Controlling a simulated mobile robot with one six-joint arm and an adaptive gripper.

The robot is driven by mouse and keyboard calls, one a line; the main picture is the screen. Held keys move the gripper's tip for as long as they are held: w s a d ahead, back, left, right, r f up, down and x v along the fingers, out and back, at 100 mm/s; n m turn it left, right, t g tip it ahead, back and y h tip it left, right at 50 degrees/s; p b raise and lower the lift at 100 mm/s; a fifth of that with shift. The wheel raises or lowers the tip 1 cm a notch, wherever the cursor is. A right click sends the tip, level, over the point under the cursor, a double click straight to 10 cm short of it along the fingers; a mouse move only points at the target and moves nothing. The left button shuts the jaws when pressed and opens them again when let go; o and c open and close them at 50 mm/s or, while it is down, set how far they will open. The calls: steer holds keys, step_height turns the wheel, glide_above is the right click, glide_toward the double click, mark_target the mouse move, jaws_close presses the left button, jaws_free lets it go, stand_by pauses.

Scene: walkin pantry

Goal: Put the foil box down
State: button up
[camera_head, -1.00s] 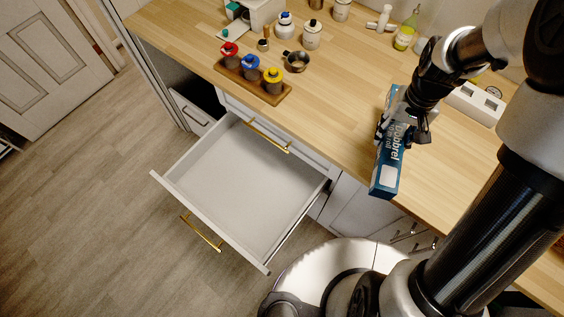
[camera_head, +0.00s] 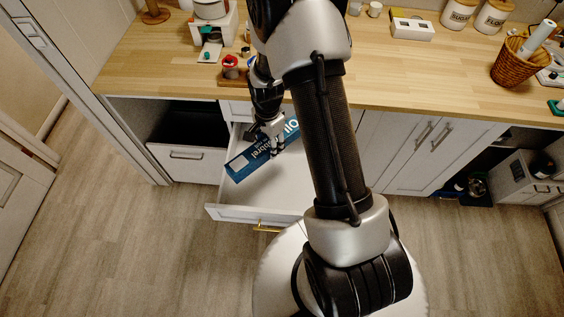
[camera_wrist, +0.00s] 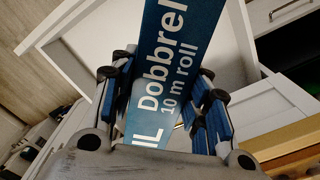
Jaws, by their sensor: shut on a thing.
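The foil box (camera_head: 256,155) is a long blue carton with white lettering. My gripper (camera_head: 275,146) is shut on it in the head view, over the open white drawer (camera_head: 287,189). In the wrist view the foil box (camera_wrist: 185,50) runs up between the two blue-padded fingers of my gripper (camera_wrist: 168,103). The drawer (camera_wrist: 84,42) shows behind the box there. I cannot tell whether the box touches the drawer floor. My arm hides the right part of the drawer.
The wooden counter (camera_head: 420,90) lies behind the drawer. A red-topped jar (camera_head: 230,66) stands near its edge. A wicker basket (camera_head: 510,62) and white canisters (camera_head: 458,14) stand at the right. An open dark compartment (camera_head: 188,122) is left of the drawer.

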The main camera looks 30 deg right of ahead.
mark_target(285, 183)
steer(key=d+f+m+b, duration=0.1)
steer(key=f+m, duration=0.2)
steer(key=f, duration=0.6)
steer(key=s+d+f+m+b, duration=0.1)
steer(key=d+f+m+b, duration=0.1)
steer(key=f, duration=0.7)
steer(key=d+f+m+b, duration=0.1)
steer(key=f+m, duration=0.3)
steer(key=f, duration=0.5)
steer(key=shift+s+d, duration=0.3)
steer(key=shift+d, duration=0.15)
steer(key=shift+f+b, duration=0.2)
steer(key=shift+b, duration=0.1)
steer(key=o, duration=0.8)
steer(key=shift+c, duration=0.2)
steer(key=o, duration=0.4)
steer(key=shift+o, duration=0.2)
